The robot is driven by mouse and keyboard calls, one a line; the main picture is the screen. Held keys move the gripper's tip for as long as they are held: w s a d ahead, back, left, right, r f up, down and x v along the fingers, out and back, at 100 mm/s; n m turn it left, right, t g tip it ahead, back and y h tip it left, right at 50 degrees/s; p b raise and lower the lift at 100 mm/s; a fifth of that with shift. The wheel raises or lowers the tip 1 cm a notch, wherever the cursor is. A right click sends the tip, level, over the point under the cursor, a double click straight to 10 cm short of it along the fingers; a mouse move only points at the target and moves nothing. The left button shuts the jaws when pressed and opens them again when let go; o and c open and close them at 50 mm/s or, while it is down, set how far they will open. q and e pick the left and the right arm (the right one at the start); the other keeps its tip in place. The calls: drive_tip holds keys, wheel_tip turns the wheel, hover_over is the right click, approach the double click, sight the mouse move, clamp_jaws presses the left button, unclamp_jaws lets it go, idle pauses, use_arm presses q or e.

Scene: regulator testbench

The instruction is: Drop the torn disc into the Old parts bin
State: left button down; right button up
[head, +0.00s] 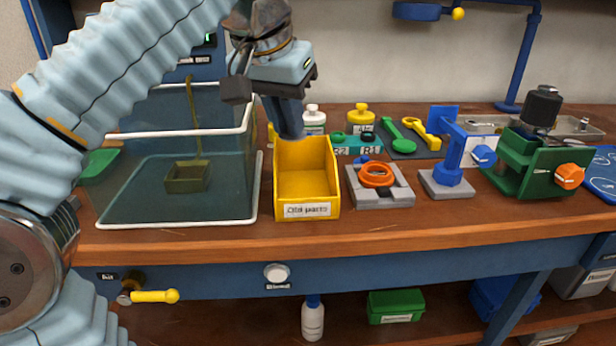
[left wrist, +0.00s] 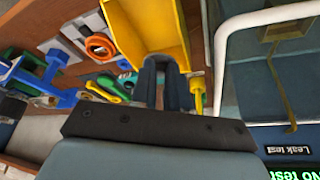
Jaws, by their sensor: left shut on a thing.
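The yellow Old parts bin (head: 306,211) stands on the bench, open at the top, with its label facing me. It also shows in the left wrist view (left wrist: 150,30). My left gripper (head: 292,132) points down over the back part of the bin, its fingertips near the rim level. In the left wrist view its two dark fingers (left wrist: 165,66) are close together beside the bin's edge. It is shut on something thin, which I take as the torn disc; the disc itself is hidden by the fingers. My right gripper is not in view.
A clear leak-test tank (head: 150,222) with a white rim stands left of the bin. Right of it are a grey fixture with an orange ring (head: 377,174), a blue clamp stand (head: 450,165) and a green vise (head: 530,165). Bottles (head: 314,120) stand behind.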

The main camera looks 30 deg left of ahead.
use_arm(q)
drive_tip(key=shift+f, duration=1.5)
drive_tip(key=c, duration=1)
unclamp_jaws()
drive_tip(key=shift+c, duration=0.2)
drive_tip(key=shift+r, duration=0.1)
drive_tip(key=v, duration=0.7)
drive_tip(key=shift+r, duration=0.2)
drive_tip(key=shift+s, duration=0.1)
